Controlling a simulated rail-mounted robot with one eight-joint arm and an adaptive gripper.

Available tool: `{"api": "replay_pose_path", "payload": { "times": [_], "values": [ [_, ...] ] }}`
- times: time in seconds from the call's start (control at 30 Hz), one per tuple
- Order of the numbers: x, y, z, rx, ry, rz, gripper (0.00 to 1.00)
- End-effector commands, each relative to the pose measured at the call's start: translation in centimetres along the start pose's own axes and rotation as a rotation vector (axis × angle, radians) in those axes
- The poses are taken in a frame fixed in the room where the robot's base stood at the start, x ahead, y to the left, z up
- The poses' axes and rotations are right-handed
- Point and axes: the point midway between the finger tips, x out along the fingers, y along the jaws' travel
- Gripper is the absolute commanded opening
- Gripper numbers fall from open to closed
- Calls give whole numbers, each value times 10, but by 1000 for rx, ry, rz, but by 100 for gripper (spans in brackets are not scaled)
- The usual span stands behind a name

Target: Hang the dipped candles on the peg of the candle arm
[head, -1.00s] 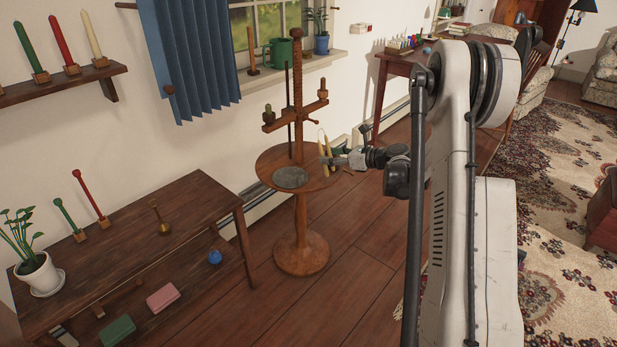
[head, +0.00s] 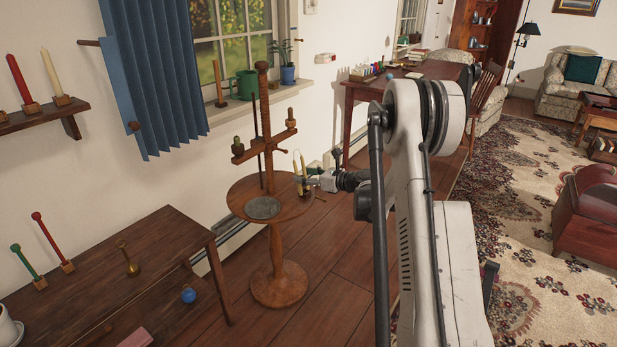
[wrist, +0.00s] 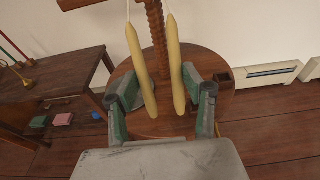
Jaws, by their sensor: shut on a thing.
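Two pale yellow dipped candles (wrist: 176,65) hang upright side by side in the wrist view, white wicks running up out of the frame. They also show small in the head view (head: 298,171). My gripper (wrist: 160,90) has its green-padded fingers on either side of the candles and is shut on them. The candle arm (head: 264,146) is a wooden crossbar on a threaded post above a round stand top. A short reddish peg (head: 284,151) sticks out near its right half. The candles are below and right of the crossbar, apart from it.
The round stand top (head: 240,190) carries a grey disc (head: 263,208) and lies beneath the candles. A thin dark rod (head: 257,130) stands beside the post. A dark wooden table (head: 90,270) is at left, the window sill behind. Floor right of the stand is open.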

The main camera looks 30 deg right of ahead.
Motion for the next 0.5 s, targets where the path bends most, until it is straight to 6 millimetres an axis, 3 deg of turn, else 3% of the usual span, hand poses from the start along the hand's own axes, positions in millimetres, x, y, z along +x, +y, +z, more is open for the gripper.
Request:
{"api": "replay_pose_path", "payload": {
  "times": [0.5],
  "values": [
    [27,0,4,-1,0,1,19]
  ]
}}
